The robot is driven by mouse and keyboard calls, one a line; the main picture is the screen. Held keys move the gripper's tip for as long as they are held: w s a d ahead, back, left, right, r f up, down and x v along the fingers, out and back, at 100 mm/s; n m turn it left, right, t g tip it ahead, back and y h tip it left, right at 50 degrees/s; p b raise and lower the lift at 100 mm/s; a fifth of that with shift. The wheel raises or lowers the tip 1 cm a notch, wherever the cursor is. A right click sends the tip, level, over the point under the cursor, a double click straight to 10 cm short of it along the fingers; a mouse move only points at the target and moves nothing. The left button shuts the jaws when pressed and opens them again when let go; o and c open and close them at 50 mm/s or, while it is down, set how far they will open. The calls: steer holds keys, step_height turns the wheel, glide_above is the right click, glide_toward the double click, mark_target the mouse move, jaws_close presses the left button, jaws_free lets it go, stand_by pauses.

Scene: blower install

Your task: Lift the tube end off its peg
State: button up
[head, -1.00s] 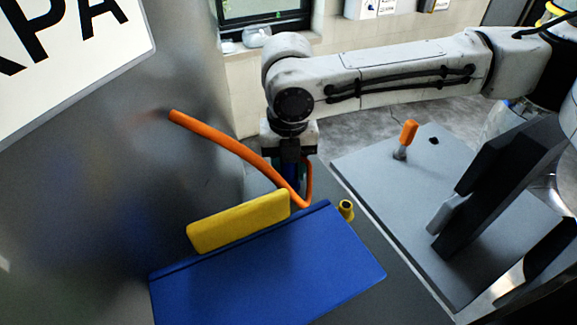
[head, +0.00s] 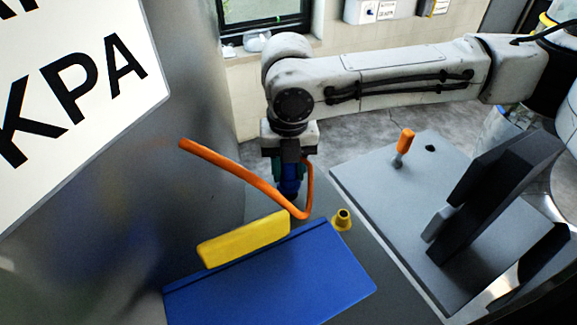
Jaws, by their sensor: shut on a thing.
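The orange tube (head: 235,171) runs from the grey metal wall on the left down to a bend beside my gripper, then curves up behind it. My gripper (head: 290,184) points down and is shut on the tube end, a blue piece showing between the fingers. The fingers hide part of this hold. A yellow peg (head: 342,220) with a wide base stands bare to the right of the tube's bend, apart from it and from my gripper.
A blue box (head: 275,280) with a yellow block (head: 245,240) at its back edge lies in front. A grey board (head: 430,220) at right carries an orange-handled tool (head: 404,146). A labelled grey metal wall (head: 150,230) bounds the left.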

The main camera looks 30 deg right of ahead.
step_height(320, 180, up, 4)
steer(key=p, duration=0.4)
stand_by(0.5)
